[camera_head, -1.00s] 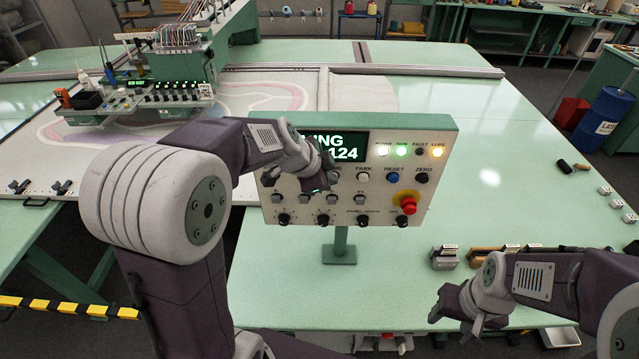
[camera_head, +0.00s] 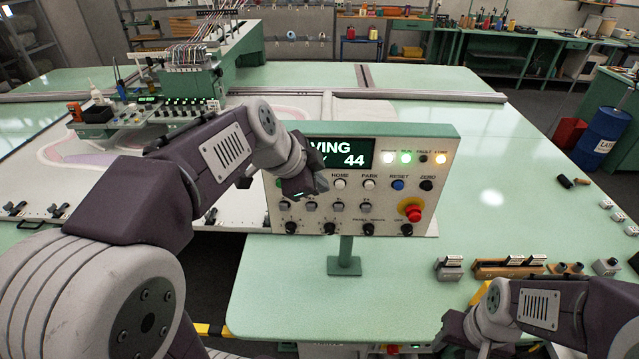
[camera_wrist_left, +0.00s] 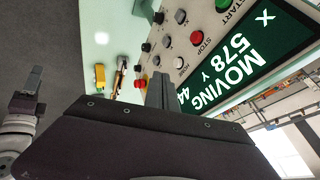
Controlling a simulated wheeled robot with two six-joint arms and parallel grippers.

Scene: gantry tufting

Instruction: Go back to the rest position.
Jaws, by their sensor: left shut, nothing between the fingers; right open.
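My left gripper (camera_head: 312,188) is shut and empty in front of the left part of the control panel (camera_head: 425,215); I cannot tell whether it touches a button. Its arm hides the panel's left side. The panel's display (camera_head: 362,153) shows part of a word ending in "VING" and "44"; in the left wrist view the display (camera_wrist_left: 225,70) reads "MOVING", "X", "578" and "Y 44".
A red emergency knob (camera_head: 413,212) sits on the panel's right side. The green table (camera_head: 480,150) is largely clear. Several small items and an orange holder (camera_head: 490,270) stand at the right front. The tufting head (camera_head: 190,80) stands at the back left.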

